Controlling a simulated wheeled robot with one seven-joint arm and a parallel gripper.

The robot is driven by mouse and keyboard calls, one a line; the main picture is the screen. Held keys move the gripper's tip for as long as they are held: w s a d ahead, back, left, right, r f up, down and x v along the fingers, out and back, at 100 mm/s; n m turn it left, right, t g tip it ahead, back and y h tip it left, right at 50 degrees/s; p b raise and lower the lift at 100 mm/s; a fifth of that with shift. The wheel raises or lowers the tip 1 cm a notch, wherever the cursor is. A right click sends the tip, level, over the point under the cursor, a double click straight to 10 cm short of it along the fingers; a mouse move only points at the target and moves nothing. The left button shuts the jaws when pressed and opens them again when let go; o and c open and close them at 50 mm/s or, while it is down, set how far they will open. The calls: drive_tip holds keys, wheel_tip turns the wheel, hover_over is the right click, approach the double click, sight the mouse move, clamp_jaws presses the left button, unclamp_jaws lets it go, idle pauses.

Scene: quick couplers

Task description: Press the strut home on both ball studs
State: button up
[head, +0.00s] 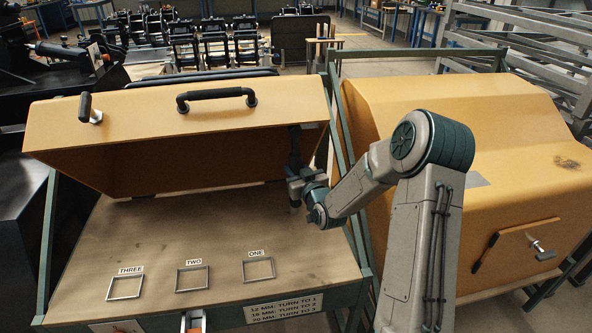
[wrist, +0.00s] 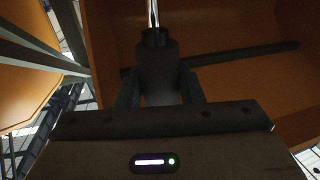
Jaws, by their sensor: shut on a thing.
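My gripper (head: 296,182) is at the right end of the space under the raised orange hood (head: 180,128). In the wrist view my gripper (wrist: 160,92) is shut on the strut (wrist: 157,62), a dark cylinder between its two fingers. A thin shiny rod (wrist: 153,14) runs up from the cylinder's collar and leaves the top of the picture. In the head view the strut (head: 295,145) shows as a dark upright shape in the hood's shadow. I cannot make out either ball stud or whether the strut's ends touch them.
The bench top (head: 130,235) carries three square frames labelled ONE (head: 258,268), TWO (head: 193,279) and THREE (head: 125,287). A second orange hood (head: 480,150) stands shut on the right, beside my arm. A dark bar (wrist: 240,55) crosses behind the strut.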

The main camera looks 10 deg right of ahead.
drive_tip(key=o, duration=0.9)
drive_tip(key=shift+w, duration=0.2)
drive_tip(key=v, duration=1.4)
drive_tip(key=shift+r+b, duration=0.1)
drive_tip(key=shift+b, duration=0.3)
drive_tip(key=shift+w+a, duration=0.1)
drive_tip(key=s+a+r+m+g+h+p, duration=0.1)
drive_tip(key=s+r+g+p, duration=0.3)
drive_tip(key=s, duration=0.5)
drive_tip(key=s+a+r+m+g+h+p, duration=0.1)
drive_tip(key=s+r+g+p, duration=0.3)
drive_tip(key=s+r+g, duration=0.2)
drive_tip(key=s+a+r+g+h+p, duration=0.1)
drive_tip(key=s+r+g+p, duration=0.3)
drive_tip(key=s+r, duration=0.5)
drive_tip(key=shift+s+r+m+g+h+p, duration=0.15)
drive_tip(key=shift+s+m+g+h+p, duration=0.1)
drive_tip(key=shift+s, duration=0.4)
drive_tip(key=shift+s+r+m+g+h+p, duration=0.15)
drive_tip(key=shift+s+h, duration=0.1)
drive_tip(key=shift+s, duration=0.4)
